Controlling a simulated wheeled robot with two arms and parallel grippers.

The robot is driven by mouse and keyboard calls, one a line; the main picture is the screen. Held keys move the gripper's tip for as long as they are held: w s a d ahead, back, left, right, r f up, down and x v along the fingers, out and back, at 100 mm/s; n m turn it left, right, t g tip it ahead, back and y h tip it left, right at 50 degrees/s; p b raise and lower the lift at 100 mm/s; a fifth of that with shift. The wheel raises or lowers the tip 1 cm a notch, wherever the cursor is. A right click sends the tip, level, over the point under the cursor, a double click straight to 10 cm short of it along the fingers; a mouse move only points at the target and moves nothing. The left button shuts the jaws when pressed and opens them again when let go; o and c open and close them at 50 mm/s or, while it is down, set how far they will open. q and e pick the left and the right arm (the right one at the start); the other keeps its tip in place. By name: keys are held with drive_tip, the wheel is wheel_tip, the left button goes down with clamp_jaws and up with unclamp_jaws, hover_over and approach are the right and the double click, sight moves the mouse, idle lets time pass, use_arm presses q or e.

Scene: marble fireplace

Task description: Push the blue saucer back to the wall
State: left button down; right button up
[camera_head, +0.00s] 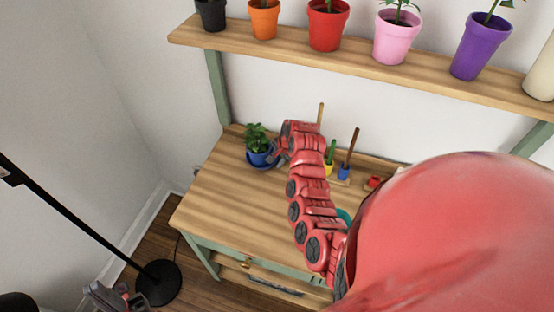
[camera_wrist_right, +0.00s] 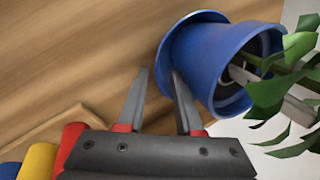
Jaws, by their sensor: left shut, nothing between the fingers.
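The blue saucer (camera_head: 257,165) is under a blue pot (camera_head: 256,154) with a green plant, at the back left of the wooden desk (camera_head: 225,205). In the right wrist view the saucer (camera_wrist_right: 168,48) is a wide blue rim at the foot of the pot (camera_wrist_right: 215,60). My right gripper (camera_head: 276,159) is at the saucer's right side, fingers apart and nothing between them. In the right wrist view one fingertip overlaps the saucer's edge; I cannot tell whether they touch. My left gripper (camera_head: 118,300) is shut and empty, low at the left, away from the desk.
A holder with colored tools (camera_head: 340,172) stands to the right of my right gripper. A shelf with several potted plants (camera_head: 345,45) hangs above the desk. A black floor lamp (camera_head: 158,283) stands left of the desk. The desk's front left is clear.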

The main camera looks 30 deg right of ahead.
drive_tip(key=shift+s, duration=0.1)
idle(0.3)
drive_tip(key=shift+r, duration=0.4)
drive_tip(key=p+v, duration=0.7)
drive_tip(key=v, duration=0.9)
drive_tip(key=shift+r, duration=0.3)
